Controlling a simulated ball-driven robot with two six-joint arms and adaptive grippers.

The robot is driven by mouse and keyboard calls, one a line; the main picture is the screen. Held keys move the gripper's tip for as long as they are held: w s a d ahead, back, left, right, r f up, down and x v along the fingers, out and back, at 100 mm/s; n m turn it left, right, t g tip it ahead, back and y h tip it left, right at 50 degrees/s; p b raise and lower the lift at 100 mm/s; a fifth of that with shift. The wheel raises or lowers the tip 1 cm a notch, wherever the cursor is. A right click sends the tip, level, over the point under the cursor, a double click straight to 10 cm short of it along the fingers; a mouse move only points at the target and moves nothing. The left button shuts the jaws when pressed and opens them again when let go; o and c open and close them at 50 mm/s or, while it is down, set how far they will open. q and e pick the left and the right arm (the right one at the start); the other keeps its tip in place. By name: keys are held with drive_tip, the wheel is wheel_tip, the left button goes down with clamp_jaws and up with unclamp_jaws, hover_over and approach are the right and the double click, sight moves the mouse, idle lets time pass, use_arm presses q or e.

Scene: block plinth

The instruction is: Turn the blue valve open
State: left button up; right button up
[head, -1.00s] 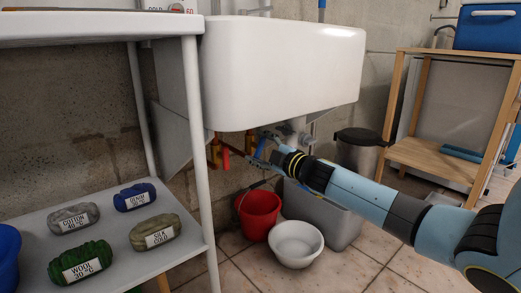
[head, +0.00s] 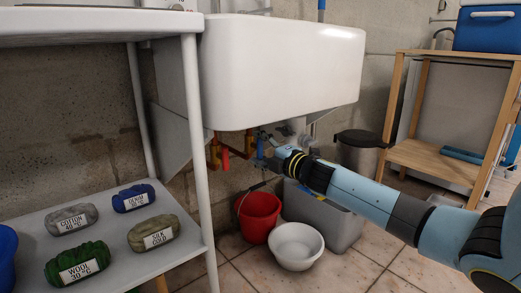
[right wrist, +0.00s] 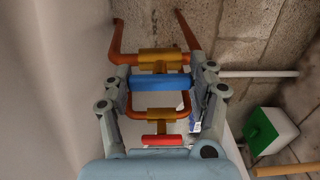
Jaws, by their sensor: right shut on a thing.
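The blue valve handle (head: 260,149) hangs under the white sink, close to upright, on brass and copper pipework. In the right wrist view the blue handle (right wrist: 160,82) lies crosswise between my fingers, in front of a brass valve body (right wrist: 163,59). My right gripper (right wrist: 161,85) is shut on it, one finger at each end. In the head view my right gripper (head: 268,143) is small and partly hidden by its own wrist. A red valve handle (head: 225,160) hangs to the left; it also shows in the wrist view (right wrist: 162,140). My left gripper is not in view.
The sink (head: 285,60) overhangs the valves. A red bucket (head: 259,215), a white bowl (head: 296,243) and a grey bin (head: 335,222) stand below. A table with a lower shelf (head: 110,235) holding labelled yarn is on the left. A wooden rack (head: 430,163) is at right.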

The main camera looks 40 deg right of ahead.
drive_tip(key=shift+s+f, duration=0.1)
drive_tip(key=shift+f, duration=0.05)
drive_tip(key=o, duration=1.2)
drive_tip(key=shift+s, duration=0.1)
drive_tip(key=shift+s+d, duration=0.2)
drive_tip(key=shift+s, duration=2.75)
drive_tip(key=shift+s+d, duration=0.2)
drive_tip(key=shift+s, duration=2.7)
